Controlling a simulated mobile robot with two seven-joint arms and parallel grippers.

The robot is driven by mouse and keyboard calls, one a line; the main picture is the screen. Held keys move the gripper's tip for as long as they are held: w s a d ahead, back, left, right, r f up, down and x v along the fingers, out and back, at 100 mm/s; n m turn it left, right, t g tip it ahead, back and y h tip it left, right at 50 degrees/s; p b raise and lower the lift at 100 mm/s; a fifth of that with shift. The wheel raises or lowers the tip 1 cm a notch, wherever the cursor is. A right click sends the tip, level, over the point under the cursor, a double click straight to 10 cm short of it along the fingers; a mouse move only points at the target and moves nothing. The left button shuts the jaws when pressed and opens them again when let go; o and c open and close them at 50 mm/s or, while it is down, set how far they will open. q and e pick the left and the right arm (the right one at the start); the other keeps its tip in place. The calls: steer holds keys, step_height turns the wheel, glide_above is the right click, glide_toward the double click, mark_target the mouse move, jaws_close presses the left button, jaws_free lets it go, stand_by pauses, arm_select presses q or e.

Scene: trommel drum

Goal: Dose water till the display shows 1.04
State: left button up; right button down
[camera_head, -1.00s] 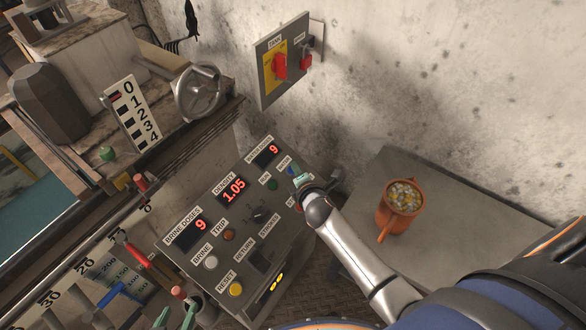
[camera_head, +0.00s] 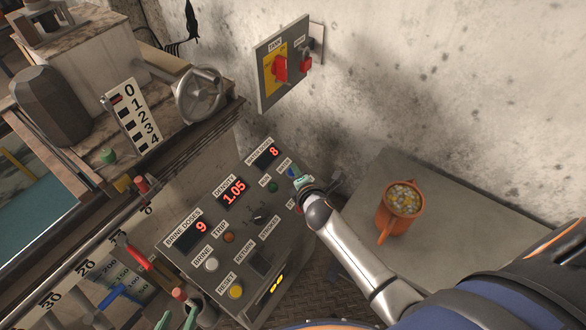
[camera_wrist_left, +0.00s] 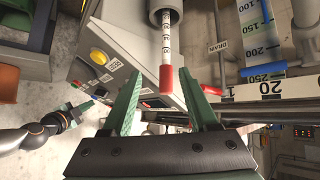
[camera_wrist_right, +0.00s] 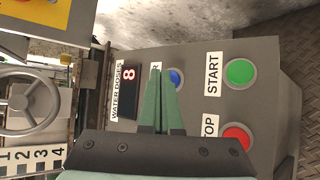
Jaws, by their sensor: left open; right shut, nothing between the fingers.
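The grey control panel (camera_head: 222,250) carries a density display (camera_head: 234,193) reading 1.05. Its water doses display (camera_head: 268,155) reads 8, also in the right wrist view (camera_wrist_right: 129,75). My right gripper (camera_wrist_right: 162,76) is shut and empty, with its tips at the blue water button (camera_wrist_right: 176,79), partly covering the button and its label. Whether the tips touch it I cannot tell. In the head view that gripper (camera_head: 299,178) is at the panel's upper right. My left gripper (camera_wrist_left: 161,82) is open and empty; a red-tipped rod (camera_wrist_left: 167,80) shows beyond its fingers.
The panel also has a brine doses display (camera_head: 200,227) reading 9, a green start button (camera_wrist_right: 240,73) and a red stop button (camera_wrist_right: 236,138). An orange mug of pellets (camera_head: 396,210) stands on the grey table (camera_head: 450,240) at right. A handwheel (camera_head: 200,93) is at upper left.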

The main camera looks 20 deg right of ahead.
steer(key=shift+s+d+r+p, duration=0.1)
steer(key=shift+s+r+p, duration=0.15)
steer(key=shift+r, duration=0.2)
steer(key=shift+s+d+r+p, duration=0.1)
steer(key=shift+r+p, duration=0.35)
steer(key=shift+p, duration=0.1)
steer(key=r+p, duration=0.1)
steer(key=s+r+p, duration=0.1)
steer(key=p, duration=0.1)
steer(key=d+r+p, duration=0.1)
steer(key=shift+s+r, duration=0.3)
steer(key=shift+s, duration=0.05)
